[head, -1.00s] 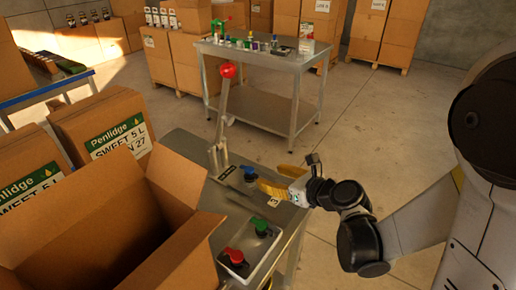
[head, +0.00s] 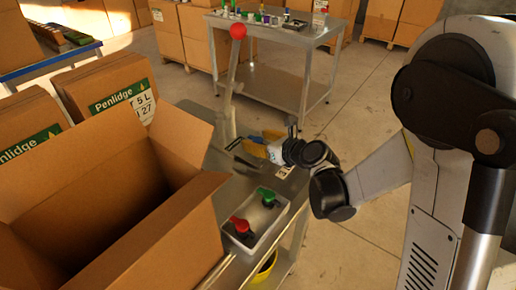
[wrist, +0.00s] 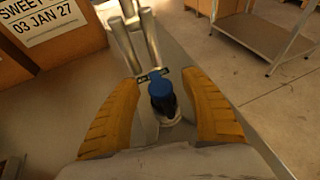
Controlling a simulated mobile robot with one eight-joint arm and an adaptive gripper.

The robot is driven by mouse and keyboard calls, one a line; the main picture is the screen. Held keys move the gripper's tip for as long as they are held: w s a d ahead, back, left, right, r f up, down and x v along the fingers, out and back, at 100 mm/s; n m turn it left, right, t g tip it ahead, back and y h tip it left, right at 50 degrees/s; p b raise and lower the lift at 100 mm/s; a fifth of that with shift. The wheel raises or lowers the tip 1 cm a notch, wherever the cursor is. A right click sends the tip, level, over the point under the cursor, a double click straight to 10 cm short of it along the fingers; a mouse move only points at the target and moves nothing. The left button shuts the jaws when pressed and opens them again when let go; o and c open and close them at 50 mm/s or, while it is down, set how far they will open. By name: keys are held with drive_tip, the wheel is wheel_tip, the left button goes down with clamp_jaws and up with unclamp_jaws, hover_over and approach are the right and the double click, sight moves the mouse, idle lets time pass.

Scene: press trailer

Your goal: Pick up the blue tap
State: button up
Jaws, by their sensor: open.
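The blue tap (wrist: 161,95) stands on the metal table between the yellow fingers of my gripper (wrist: 163,110) in the wrist view. Its blue top faces the camera and a dark body shows below it. My gripper is open, with a finger on each side of the tap and a gap on both sides. In the head view my gripper (head: 262,143) is low over the metal table, and the tap is mostly hidden by it.
A grey tray (head: 262,238) on the table holds a red tap (head: 241,228) and a green tap (head: 267,196). A large open carton (head: 100,190) fills the left. A lever with a red ball (head: 238,31) rises behind my gripper. A yellow bucket (head: 265,267) sits below the table edge.

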drive_tip(key=c, duration=1)
drive_tip(key=shift+r, duration=0.1)
